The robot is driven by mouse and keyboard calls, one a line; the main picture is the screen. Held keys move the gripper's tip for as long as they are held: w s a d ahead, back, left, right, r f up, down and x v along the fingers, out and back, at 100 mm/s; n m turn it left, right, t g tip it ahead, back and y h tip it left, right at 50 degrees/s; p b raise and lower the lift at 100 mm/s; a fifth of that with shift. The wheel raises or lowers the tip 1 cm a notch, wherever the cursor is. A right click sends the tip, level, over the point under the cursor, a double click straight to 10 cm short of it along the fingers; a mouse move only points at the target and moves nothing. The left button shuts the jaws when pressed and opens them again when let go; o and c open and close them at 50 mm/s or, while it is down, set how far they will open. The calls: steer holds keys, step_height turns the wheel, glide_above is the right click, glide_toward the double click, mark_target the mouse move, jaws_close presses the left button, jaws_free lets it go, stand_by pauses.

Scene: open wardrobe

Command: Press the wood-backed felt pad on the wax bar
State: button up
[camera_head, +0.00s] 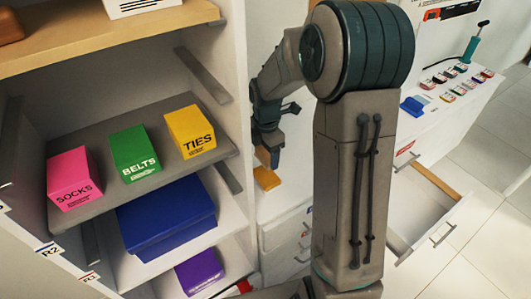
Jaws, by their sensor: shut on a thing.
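My gripper (268,150) is beyond my arm's upright column, beside the wardrobe's right wall, pointing down. It is shut on the wood-backed felt pad (262,156), of which only a small tan-brown edge shows between the dark fingers. The felt side is hidden. The wax bar (266,178) is an orange-yellow block on the white surface just below the gripper. The pad is above or very near the bar; I cannot tell if they touch.
The open wardrobe holds pink SOCKS (73,178), green BELTS (134,154) and yellow TIES (190,132) boxes. Below are a blue box (168,222) and a purple box (200,270). An open drawer (430,210) juts out at right. A blue block (412,106) sits on the counter.

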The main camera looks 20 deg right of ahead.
mark_target(266, 175)
steer(key=shift+f, duration=0.1)
stand_by(0.3)
steer(key=shift+f+b, duration=1.85)
steer(key=shift+f, duration=1.1)
steer(key=shift+f, duration=0.55)
step_height(266, 175, up, 7)
steer(key=p, duration=0.5)
steer(key=shift+d+r+p, duration=0.1)
steer(key=shift+p, duration=0.2)
stand_by(0.6)
